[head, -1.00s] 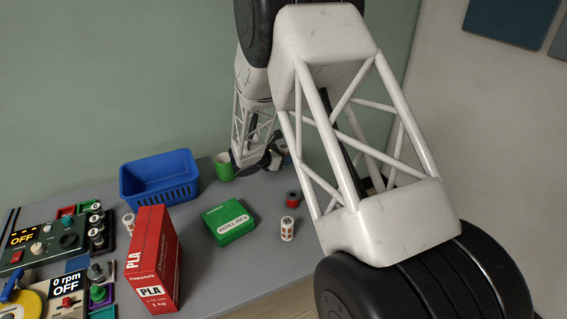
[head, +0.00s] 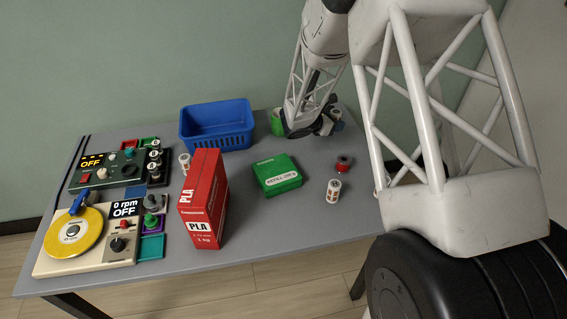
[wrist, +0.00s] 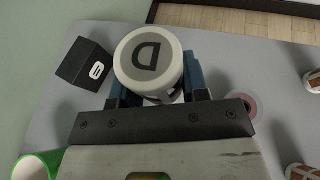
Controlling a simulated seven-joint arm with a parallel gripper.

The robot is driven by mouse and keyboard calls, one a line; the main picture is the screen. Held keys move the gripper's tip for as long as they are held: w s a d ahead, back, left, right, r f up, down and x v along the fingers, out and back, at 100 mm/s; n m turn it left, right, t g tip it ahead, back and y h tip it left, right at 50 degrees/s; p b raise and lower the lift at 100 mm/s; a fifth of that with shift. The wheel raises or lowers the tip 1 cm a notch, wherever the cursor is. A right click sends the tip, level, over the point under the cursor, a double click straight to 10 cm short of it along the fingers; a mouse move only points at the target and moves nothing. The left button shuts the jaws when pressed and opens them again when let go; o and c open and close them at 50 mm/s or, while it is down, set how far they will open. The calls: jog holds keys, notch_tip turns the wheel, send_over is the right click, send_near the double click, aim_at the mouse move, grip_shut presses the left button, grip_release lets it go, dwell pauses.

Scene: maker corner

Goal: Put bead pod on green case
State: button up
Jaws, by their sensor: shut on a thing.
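My gripper (head: 328,122) is at the far right part of the table, shut on a white bead pod (head: 337,114). In the wrist view the pod's round lid (wrist: 150,58) shows a dark "D" on a grey disc, between the blue fingers of my gripper (wrist: 155,92). The pod's lower part is mostly hidden, and I cannot tell whether it touches the table. The green case (head: 277,176) lies flat and closed nearer the front, with a white label on top and nothing on it. My gripper is behind it and to its right.
A red spool (head: 343,163) and a white-and-orange pod (head: 333,191) stand right of the case. A green cup (head: 277,123) is left of my gripper; a black box (wrist: 85,63) is close by. A red PLA box (head: 203,199) and blue basket (head: 217,126) stand left.

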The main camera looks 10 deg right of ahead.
jog(key=s+a+n+t+y, duration=0.3)
jog(key=s+a+n, duration=0.1)
jog(key=s+a, duration=0.7)
jog(key=s+a+n+t+y, duration=0.3)
jog(key=s+a, duration=0.8)
jog(key=s, duration=0.4)
jog(key=shift+s+n+t, duration=0.2)
jog(key=shift+n+t, duration=0.5)
jog(key=shift+w+f, duration=0.1)
jog(key=shift+w, duration=0.05)
send_over(276, 170)
jog(key=shift+d+f, duration=0.1)
jog(key=shift+f, duration=0.65)
jog(key=shift+f, duration=1.75)
jog(key=shift+f, duration=0.1)
